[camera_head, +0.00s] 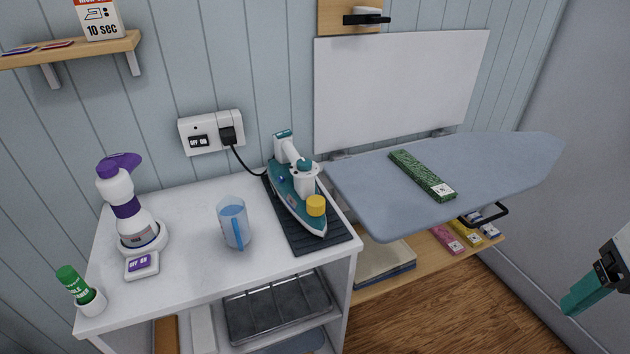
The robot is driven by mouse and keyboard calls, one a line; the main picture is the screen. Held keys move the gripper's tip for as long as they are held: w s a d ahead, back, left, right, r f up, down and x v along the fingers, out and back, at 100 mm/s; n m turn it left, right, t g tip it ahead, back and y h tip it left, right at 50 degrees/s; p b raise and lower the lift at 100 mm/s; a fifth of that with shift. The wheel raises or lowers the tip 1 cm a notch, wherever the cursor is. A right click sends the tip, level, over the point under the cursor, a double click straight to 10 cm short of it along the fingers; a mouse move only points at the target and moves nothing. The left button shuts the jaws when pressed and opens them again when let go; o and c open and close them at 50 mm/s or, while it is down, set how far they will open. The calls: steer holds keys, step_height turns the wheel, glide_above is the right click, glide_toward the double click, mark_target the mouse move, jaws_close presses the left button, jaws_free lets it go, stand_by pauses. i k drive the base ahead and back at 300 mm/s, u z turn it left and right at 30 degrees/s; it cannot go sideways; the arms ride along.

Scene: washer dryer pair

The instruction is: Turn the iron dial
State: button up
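The iron (290,187), white and teal with a black cord, rests on a dark ribbed mat (329,243) on the white cabinet top. A yellow round knob (316,205) sits on the iron toward its front tip and looks like its dial. I cannot read any mark on it. My gripper (580,303) shows only in part at the lower right edge, with a teal finger pointing down-left. It is far to the right of the iron and touches nothing I can see. Whether it is open or shut does not show.
A blue ironing board (480,170) with a green patterned block (422,175) reaches out right of the iron. On the cabinet top (190,255) stand a measuring cup (234,224), a purple-white spray bottle (126,205) and a green-capped bottle (80,290). A wall outlet (210,132) holds the plug.

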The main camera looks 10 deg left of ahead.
mark_target(304, 164)
steer(key=z, duration=0.05)
steer(key=i, duration=0.85)
steer(key=u, duration=0.15)
steer(key=k, duration=0.45)
steer(key=u, duration=0.85)
steer(key=i, duration=0.25)
steer(key=z, duration=0.3)
